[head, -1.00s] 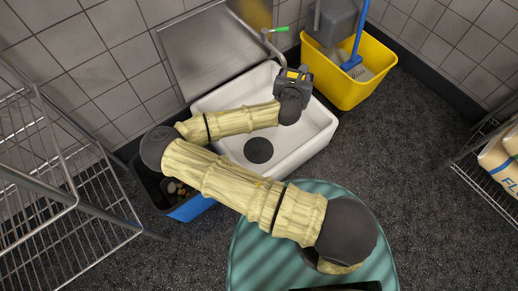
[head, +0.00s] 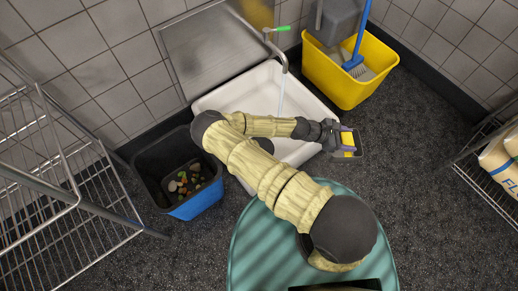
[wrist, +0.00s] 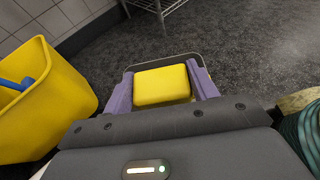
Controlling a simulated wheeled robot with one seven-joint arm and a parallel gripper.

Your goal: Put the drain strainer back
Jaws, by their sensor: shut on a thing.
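My gripper (head: 346,140) is beyond the right rim of the white sink (head: 318,98), over the dark floor. In the wrist view, the purple fingers of my gripper (wrist: 162,90) are shut on a yellow block-like thing (wrist: 162,86). A thin rounded rim (wrist: 150,64) shows just beyond the yellow part. I cannot tell whether the held thing is the drain strainer. In the head view, the yellow part (head: 348,138) shows between the fingers. My arm crosses the sink and hides the dark round spot on its floor. A thin water stream (head: 281,97) falls from the tap (head: 278,52).
A blue-sided bin (head: 197,205) with food scraps stands left of the sink. A yellow mop bucket (head: 345,84) with a blue brush (head: 354,62) stands behind right. A wire rack (head: 65,190) is at left. Open floor lies right of my gripper.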

